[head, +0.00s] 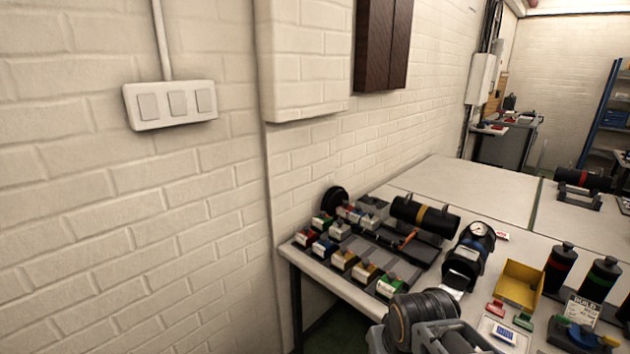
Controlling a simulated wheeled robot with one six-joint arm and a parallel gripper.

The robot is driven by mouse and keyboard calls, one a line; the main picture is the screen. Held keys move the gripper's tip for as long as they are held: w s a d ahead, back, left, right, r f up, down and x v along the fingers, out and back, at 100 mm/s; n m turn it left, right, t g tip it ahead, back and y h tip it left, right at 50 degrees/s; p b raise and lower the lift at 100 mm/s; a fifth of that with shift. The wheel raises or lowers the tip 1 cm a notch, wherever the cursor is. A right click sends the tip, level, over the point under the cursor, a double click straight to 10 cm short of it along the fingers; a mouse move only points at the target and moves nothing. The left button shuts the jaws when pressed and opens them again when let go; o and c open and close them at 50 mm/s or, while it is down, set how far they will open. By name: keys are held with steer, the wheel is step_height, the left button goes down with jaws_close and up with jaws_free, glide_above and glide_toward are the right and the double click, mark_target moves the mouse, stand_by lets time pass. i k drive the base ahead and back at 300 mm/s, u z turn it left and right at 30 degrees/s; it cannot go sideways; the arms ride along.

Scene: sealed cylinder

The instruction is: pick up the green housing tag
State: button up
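A small green tag (523,321) lies on the white workbench at the lower right, in front of the yellow bin. A similar red tag (495,309) lies to its left. Which green piece is the housing tag is not certain, as green parts also show in a small bin (388,288). My arm's dark, rounded end and grey parts show at the bottom edge, left of the green tag and apart from it in the picture. The fingertips cannot be made out, so I cannot tell whether my gripper is open or shut.
The workbench (470,184) stands along a white brick wall. A yellow bin (518,285), dark bottles (560,267), a black cylinder on a stand (425,217), a gauge unit (469,254) and several small part bins crowd the near end. The bench's far part is mostly clear.

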mark_target(522, 321)
steer(key=z, duration=0.8)
